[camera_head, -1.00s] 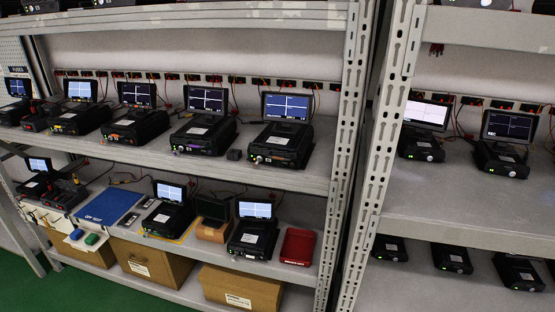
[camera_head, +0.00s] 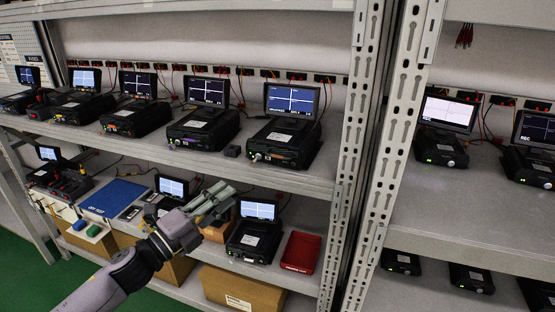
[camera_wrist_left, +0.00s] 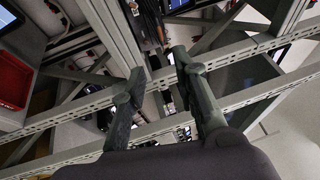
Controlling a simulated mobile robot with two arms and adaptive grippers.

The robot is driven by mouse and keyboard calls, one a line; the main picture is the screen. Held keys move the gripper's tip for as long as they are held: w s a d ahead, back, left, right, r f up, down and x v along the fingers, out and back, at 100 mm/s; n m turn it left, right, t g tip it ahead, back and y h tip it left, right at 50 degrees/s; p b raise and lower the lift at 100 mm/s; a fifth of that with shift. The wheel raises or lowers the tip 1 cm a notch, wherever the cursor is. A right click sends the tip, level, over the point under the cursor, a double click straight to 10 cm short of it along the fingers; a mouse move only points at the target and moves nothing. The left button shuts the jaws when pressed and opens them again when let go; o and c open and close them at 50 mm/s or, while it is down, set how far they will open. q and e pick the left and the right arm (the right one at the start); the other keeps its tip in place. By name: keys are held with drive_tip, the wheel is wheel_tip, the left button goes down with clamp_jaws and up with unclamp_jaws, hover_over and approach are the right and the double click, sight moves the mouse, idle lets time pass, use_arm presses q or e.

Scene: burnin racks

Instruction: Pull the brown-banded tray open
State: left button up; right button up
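Black test units with small screens line the upper shelf. The rightmost one (camera_head: 285,143) has a brownish strip on its front, which looks like the brown-banded tray (camera_head: 279,155); the strip is small and its colour is not certain. The tray looks closed. My left gripper (camera_head: 226,194) is in front of the lower shelf, below and left of this unit, apart from it. In the left wrist view its two fingers (camera_wrist_left: 159,62) are spread with nothing between them. My right gripper is in neither view.
The lower shelf holds a blue mat (camera_head: 113,198), a black unit with a lit screen (camera_head: 252,240) and a red bin (camera_head: 300,252). A perforated upright (camera_head: 354,140) stands right of the units.

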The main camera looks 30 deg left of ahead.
use_arm(q)
drive_tip(key=shift+p+x, duration=2.1)
drive_tip(key=shift+x, duration=6.45)
clamp_jaws()
